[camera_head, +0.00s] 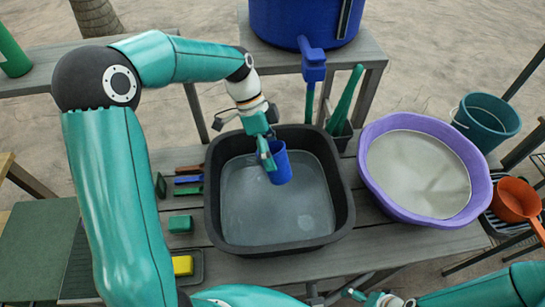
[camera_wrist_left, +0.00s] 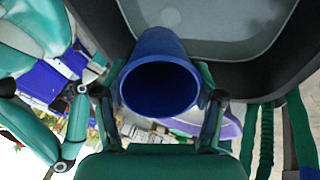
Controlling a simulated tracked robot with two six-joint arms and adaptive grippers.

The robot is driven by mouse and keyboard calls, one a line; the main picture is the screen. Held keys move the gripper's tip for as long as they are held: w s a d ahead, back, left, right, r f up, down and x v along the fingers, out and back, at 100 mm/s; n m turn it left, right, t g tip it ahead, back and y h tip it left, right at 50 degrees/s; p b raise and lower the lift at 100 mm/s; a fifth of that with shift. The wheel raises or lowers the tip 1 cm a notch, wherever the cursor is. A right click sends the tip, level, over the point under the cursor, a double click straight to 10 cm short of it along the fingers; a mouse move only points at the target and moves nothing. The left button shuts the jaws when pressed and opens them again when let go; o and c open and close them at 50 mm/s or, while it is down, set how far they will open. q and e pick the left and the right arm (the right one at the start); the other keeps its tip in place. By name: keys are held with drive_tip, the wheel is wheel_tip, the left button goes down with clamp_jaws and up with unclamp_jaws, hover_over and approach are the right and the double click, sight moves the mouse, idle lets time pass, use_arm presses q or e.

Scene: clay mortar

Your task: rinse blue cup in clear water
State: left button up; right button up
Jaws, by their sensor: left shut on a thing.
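My left gripper (camera_head: 268,155) is shut on the blue cup (camera_head: 281,165), over the upper part of the black basin (camera_head: 342,190). In the left wrist view the cup (camera_wrist_left: 158,52) sits between the two fingers (camera_wrist_left: 158,115), with its round dark opening facing the camera. The black basin holds greyish, see-through water (camera_head: 275,205). I cannot tell whether the cup's lower end touches the water. Part of my right gripper (camera_head: 372,298) shows at the bottom edge; its fingers are not clear.
A purple basin (camera_head: 478,190) of cloudy beige liquid stands to the right. A large blue container (camera_head: 290,22) with a tap is behind. Brushes (camera_head: 188,180), a green block (camera_head: 180,224) and a yellow sponge (camera_head: 183,265) lie left. A teal bucket (camera_head: 487,120) and orange pan (camera_head: 515,200) are far right.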

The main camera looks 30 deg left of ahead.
sight(283, 162)
use_arm(q)
drive_tip(key=shift+a+f+y, duration=0.1)
drive_tip(key=shift+y, duration=0.4)
drive_tip(key=shift+s+a+f+m+y, duration=0.15)
drive_tip(key=shift+a+f+m+y, duration=0.15)
drive_tip(key=shift+a, duration=0.2)
drive_tip(key=shift+s+a+f+m+y, duration=0.15)
drive_tip(key=shift+a+f+m+y, duration=0.05)
drive_tip(key=shift+a+f, duration=0.2)
drive_tip(key=shift+s+a+r+m+y, duration=0.2)
drive_tip(key=shift+a+m+y, duration=0.1)
drive_tip(key=shift+m, duration=0.2)
drive_tip(key=d+r+m+y+p, duration=0.1)
drive_tip(key=d+r+m, duration=0.1)
drive_tip(key=d+r, duration=0.1)
drive_tip(key=d+r+m+t+y, duration=0.1)
drive_tip(key=d+r+m, duration=0.2)
drive_tip(key=shift+t+y+p, duration=0.3)
drive_tip(key=shift+p, duration=0.05)
drive_tip(key=shift+d, duration=0.1)
